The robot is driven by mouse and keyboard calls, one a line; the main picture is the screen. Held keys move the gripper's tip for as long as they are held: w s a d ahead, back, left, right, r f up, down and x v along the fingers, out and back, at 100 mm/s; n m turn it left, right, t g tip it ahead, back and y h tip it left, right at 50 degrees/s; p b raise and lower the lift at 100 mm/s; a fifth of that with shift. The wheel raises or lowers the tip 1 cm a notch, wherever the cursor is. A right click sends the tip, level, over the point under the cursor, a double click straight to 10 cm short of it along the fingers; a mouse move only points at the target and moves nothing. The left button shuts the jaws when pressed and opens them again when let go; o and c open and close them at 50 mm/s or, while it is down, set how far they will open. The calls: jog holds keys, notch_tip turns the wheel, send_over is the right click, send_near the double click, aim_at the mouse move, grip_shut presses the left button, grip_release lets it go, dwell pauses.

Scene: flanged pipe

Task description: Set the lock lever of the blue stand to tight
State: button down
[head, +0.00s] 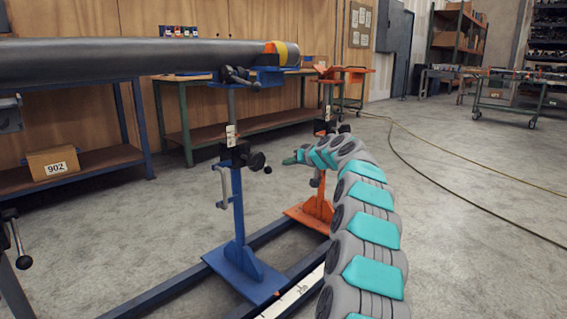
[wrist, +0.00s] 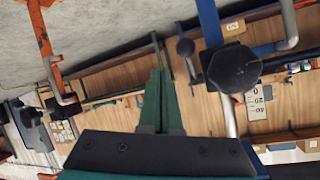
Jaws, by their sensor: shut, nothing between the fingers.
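The blue stand (head: 238,205) stands upright on a floor rail, left of centre in the head view. Its lock lever (head: 262,163), with a dark knob and a small ball end, is on the right side of the post. In the wrist view the tilted blue post (wrist: 209,22) shows at upper right, with the black knob (wrist: 234,68) and the ball-ended lever (wrist: 186,48) beside it. My gripper (head: 289,161) is just right of the lever, apart from it. Its green fingers (wrist: 160,80) are together and empty, left of the lever in the wrist view.
A dark pipe (head: 140,60) with an orange and yellow end lies across the blue stand's top. An orange stand (head: 318,205) is behind my arm. A crank handle (head: 223,188) hangs left of the blue post. Workbenches stand behind; floor at right is open, with cables.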

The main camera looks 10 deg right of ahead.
jog(key=shift+s+d+f, duration=0.35)
jog(key=shift+s+d, duration=0.05)
jog(key=shift+s, duration=0.45)
jog(key=shift+s+d+f, duration=0.35)
jog(key=shift+s+f, duration=0.05)
jog(key=shift+s, duration=0.4)
jog(key=shift+s+d+f, duration=0.35)
jog(key=shift+s+d, duration=0.05)
jog(key=shift+s, duration=0.45)
